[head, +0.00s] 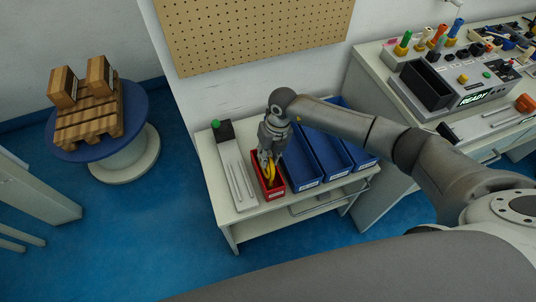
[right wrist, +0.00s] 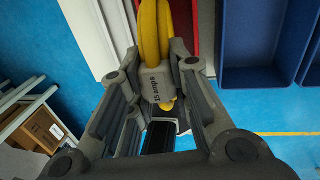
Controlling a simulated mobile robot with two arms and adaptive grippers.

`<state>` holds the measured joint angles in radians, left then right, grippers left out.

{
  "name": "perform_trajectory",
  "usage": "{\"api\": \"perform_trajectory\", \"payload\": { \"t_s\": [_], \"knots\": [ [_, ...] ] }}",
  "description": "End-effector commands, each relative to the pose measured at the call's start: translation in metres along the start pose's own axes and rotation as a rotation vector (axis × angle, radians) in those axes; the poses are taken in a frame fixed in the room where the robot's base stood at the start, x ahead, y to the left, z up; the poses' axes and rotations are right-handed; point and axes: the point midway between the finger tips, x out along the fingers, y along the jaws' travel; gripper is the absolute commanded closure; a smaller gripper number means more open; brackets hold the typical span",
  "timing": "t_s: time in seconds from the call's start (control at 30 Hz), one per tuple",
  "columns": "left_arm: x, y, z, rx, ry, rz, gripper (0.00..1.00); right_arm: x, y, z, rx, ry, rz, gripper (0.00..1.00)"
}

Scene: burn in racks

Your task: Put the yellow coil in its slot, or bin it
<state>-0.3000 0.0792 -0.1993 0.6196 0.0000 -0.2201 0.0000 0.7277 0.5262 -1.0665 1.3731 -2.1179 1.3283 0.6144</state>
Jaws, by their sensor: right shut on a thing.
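My right gripper (head: 268,156) is shut on the yellow coil (head: 269,173). It points down at the red bin (head: 274,194) on the white side table. The coil appears over or inside the mouth of the bin; I cannot tell how deep. In the right wrist view, the yellow coil (right wrist: 150,38) shows as a loop with a grey labelled block (right wrist: 155,86) between the fingers. Part of the red bin (right wrist: 189,12) shows behind it. My left gripper is not in view.
Blue bins (head: 328,152) stand right of the red bin. A grey slotted fixture (head: 234,175) with a green button is to its left. A test bench (head: 468,90) with a lit READY display and coloured plugs stands at the right. A pallet with boxes (head: 90,118) is far left.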

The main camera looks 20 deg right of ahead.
Motion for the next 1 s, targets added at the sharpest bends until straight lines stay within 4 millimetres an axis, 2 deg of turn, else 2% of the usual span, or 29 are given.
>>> {"api": "perform_trajectory", "payload": {
  "t_s": [0.4, 0.43, 0.6, 0.87, 1.0],
  "knots": [
    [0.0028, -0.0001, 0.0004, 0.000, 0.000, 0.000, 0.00, 0.0032, -0.0005, 0.0004, 0.000, -0.001, 0.000, 1.00],
    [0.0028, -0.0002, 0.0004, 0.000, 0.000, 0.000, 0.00, 0.0032, -0.0005, 0.0004, 0.000, -0.001, 0.000, 0.78],
    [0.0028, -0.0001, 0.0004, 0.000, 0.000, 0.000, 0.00, 0.0033, -0.0006, 0.0004, 0.000, -0.001, 0.000, 0.56],
    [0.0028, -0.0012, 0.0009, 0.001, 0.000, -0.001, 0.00, 0.0038, -0.0009, -0.0001, 0.000, 0.000, 0.000, 0.55],
    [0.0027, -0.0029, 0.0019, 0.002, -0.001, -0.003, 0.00, -0.0023, -0.0013, 0.0005, 0.000, -0.001, -0.001, 0.55]
  ]
}}
